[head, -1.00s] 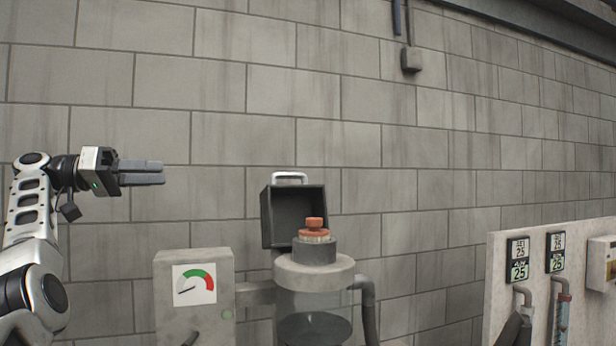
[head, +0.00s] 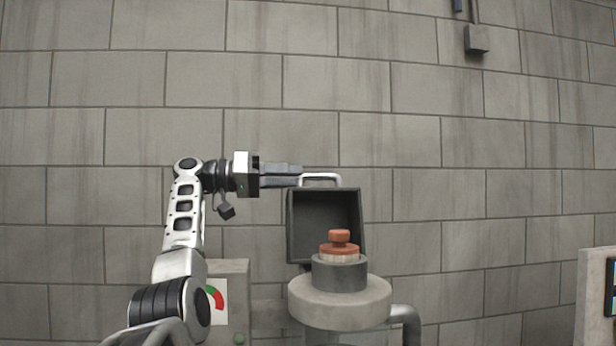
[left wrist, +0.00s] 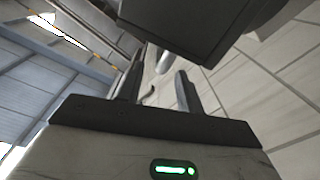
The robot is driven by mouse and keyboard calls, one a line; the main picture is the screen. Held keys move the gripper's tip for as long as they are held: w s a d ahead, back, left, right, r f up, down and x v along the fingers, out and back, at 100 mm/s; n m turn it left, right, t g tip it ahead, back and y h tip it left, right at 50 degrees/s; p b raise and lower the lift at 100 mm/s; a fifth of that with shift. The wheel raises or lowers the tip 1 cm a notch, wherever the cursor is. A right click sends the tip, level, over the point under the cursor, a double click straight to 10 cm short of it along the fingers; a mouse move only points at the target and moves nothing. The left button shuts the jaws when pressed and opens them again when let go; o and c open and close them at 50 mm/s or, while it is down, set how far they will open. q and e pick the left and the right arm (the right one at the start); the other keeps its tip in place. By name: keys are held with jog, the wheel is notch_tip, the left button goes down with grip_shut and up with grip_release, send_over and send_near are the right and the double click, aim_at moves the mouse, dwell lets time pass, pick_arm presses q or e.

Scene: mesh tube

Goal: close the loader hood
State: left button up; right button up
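The loader hood (head: 325,222) is a dark open box standing tilted up behind the loader neck, its hollow side facing me. Its pale handle (head: 322,177) is on the top edge. An orange-brown plug (head: 339,242) sits in the grey collar (head: 340,273) below. My left gripper (head: 299,174) is level with the handle, with its fingertips at the handle's left end. In the left wrist view the fingers (left wrist: 160,66) are apart, and the handle (left wrist: 166,68) shows near the tips, beside the dark hood (left wrist: 190,22). Whether they touch is unclear. My right gripper is out of view.
A gauge box (head: 237,290) stands left of the loader, partly behind my left arm. A pipe (head: 407,318) bends down at the loader's right. A pale panel (head: 592,300) is at the far right. The block wall is behind everything.

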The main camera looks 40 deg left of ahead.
aim_at(308, 177)
pick_arm(q)
jog(key=shift+x, duration=2.15)
grip_shut()
